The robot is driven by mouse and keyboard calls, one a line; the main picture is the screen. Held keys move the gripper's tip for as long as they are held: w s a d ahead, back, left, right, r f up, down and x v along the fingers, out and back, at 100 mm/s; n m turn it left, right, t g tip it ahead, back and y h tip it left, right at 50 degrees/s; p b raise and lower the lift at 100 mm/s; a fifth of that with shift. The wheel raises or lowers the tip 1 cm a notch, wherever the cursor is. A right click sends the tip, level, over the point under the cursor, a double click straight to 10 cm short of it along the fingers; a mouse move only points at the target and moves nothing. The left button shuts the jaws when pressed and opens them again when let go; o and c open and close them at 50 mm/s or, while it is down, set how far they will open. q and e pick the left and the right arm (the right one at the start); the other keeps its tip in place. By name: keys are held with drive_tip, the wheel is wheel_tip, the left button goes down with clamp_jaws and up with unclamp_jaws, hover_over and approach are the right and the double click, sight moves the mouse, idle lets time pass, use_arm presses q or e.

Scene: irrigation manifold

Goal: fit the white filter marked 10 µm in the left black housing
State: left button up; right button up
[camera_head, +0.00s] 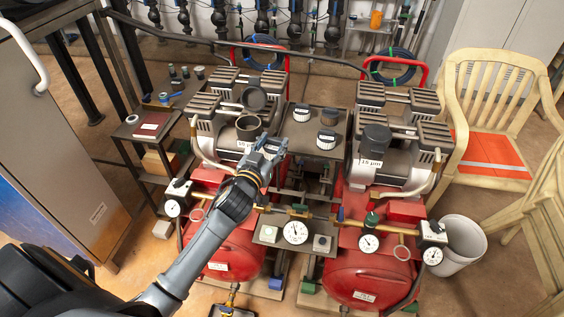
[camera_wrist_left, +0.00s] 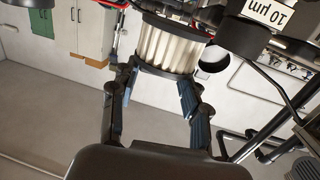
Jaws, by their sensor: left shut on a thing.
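My left gripper (camera_head: 268,152) is just right of and in front of the left black housing (camera_head: 248,128), which is open at the top. The label below that housing reads 10 µm. In the left wrist view the gripper (camera_wrist_left: 160,88) is shut on a white pleated filter (camera_wrist_left: 168,48) with black end caps. No marking on the held filter can be read. The housing with its 10 µm label also shows upside down in the wrist view (camera_wrist_left: 258,35), apart from the filter. My right gripper is not in view.
A closed right housing (camera_head: 375,139) carries a 15 µm label. A round black lid (camera_head: 255,98) stands behind the left housing. Gauges (camera_head: 295,232) and red tanks (camera_head: 368,270) lie in front.

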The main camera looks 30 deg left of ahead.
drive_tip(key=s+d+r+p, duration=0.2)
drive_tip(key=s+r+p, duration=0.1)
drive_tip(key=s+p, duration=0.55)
use_arm(q)
drive_tip(key=w+a+r+n+y+b, duration=0.1)
drive_tip(key=w+a+r, duration=0.35)
drive_tip(key=a, duration=0.25)
drive_tip(key=w+a+r+n+y+b, duration=0.1)
drive_tip(key=w+a+r+y, duration=0.1)
drive_tip(key=w+a+r, duration=0.3)
wheel_tip(320, 180, down, 6)
drive_tip(key=s+a+b, duration=0.1)
drive_tip(key=b, duration=0.4)
drive_tip(key=shift+s+g, duration=0.15)
drive_tip(key=shift+g, duration=0.15)
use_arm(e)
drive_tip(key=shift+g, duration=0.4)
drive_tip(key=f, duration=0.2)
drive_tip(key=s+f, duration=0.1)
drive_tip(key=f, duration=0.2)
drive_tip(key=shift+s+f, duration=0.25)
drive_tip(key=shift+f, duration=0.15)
use_arm(q)
drive_tip(key=shift+f+b, duration=0.55)
drive_tip(key=shift+f, duration=0.2)
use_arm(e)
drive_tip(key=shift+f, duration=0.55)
